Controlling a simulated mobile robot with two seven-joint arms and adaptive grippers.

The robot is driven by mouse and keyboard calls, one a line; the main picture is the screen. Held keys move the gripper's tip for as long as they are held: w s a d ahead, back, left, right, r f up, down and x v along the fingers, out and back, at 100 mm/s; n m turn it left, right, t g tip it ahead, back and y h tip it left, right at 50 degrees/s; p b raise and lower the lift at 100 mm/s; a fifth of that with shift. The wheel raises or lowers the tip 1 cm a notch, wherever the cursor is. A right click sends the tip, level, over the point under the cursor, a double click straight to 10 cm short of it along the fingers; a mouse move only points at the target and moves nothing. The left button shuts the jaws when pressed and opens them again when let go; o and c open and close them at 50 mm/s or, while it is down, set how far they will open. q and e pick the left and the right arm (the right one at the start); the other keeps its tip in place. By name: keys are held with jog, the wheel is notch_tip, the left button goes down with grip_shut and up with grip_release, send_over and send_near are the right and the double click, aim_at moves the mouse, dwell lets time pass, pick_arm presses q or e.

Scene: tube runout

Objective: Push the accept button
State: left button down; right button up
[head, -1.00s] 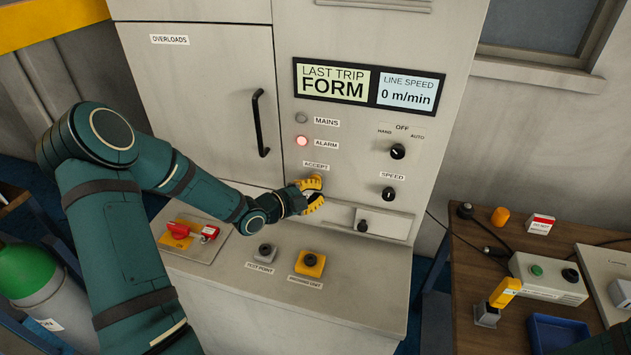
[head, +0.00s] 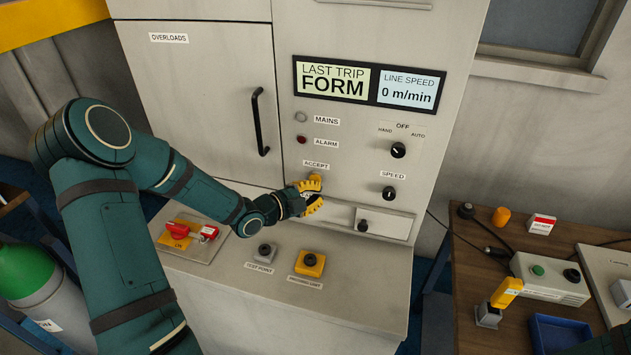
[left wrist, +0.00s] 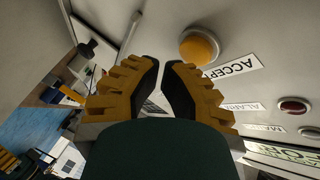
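The accept button (left wrist: 199,47) is a round amber cap in a metal ring, beside the ACCEPT label (left wrist: 232,66) in the left wrist view. In the head view the button (head: 315,178) shows just above my left gripper (head: 317,197), partly covered by it. My left gripper, with yellow ribbed fingers and black pads, also shows in the left wrist view (left wrist: 161,65). Its fingertips are nearly together, with nothing held between them. They are at the panel just off the button, and I see no contact. My right gripper is out of view.
The alarm lamp (head: 301,140) is dark red and unlit. The speed knob (head: 389,193) and a drawer-like plate (head: 384,223) are right of my gripper. A cluttered bench (head: 470,255) stands right.

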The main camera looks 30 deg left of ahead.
pick_arm(q)
jog(key=shift+s, duration=0.25)
jog(key=s+d+b, duration=0.1)
jog(key=s, duration=0.5)
jog(key=shift+d, duration=0.25)
jog(key=shift+w, duration=0.1)
dwell(0.8)
